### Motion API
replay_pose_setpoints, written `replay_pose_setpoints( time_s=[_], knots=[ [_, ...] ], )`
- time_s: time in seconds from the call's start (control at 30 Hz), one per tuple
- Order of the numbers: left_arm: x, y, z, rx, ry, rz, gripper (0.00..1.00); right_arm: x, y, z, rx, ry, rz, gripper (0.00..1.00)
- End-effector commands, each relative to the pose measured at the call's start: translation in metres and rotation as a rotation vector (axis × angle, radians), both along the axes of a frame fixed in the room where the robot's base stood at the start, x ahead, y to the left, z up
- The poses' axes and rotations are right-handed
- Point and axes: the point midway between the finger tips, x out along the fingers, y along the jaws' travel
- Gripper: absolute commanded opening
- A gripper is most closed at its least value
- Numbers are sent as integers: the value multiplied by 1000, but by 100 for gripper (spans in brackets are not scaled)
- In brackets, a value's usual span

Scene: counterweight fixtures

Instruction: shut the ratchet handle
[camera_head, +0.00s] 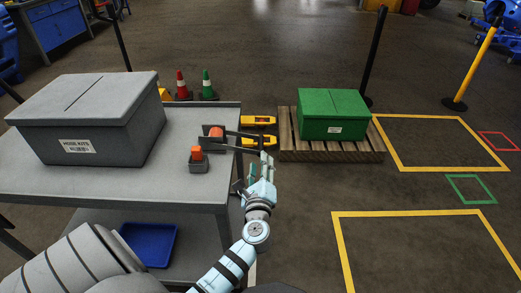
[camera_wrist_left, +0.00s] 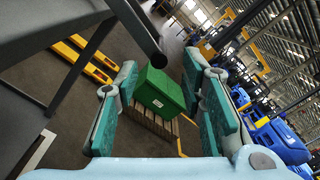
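A ratchet device with an orange part (camera_head: 215,132) and a dark grey body sits at the right edge of the grey table. Its dark handle (camera_head: 240,149) sticks out to the right past the table edge, below a second dark bar. In the left wrist view a dark bar (camera_wrist_left: 140,28) comes down from the top, its round end near the gap between the fingertips. My left gripper (camera_head: 263,163) is beside the bar ends, beyond the table edge. In the left wrist view it is open (camera_wrist_left: 160,63), its teal pads wide apart; I cannot tell whether it touches the bar. My right gripper is not in view.
A grey lidded box (camera_head: 90,118) stands on the table (camera_head: 120,190), near a small orange-topped block (camera_head: 196,160). A green box (camera_head: 333,115) sits on a wooden pallet (camera_head: 290,145) on the floor. Yellow pieces (camera_head: 258,121) lie beside the table. Floor on the right is open.

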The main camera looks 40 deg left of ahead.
Motion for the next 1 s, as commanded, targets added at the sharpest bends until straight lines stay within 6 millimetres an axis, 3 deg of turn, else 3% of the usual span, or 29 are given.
replay_pose_setpoints(
  time_s=[0.2, 0.4, 0.77, 1.0],
  knots=[
    [42, 32, -2, 0, 0, 0, 36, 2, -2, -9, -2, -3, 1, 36],
    [66, 51, -2, -3, 0, 1, 36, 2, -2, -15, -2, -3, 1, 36],
    [73, 56, -1, -5, 1, -1, 36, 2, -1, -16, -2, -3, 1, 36],
    [73, 56, -1, -5, 1, -1, 1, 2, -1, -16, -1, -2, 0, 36]
  ],
)
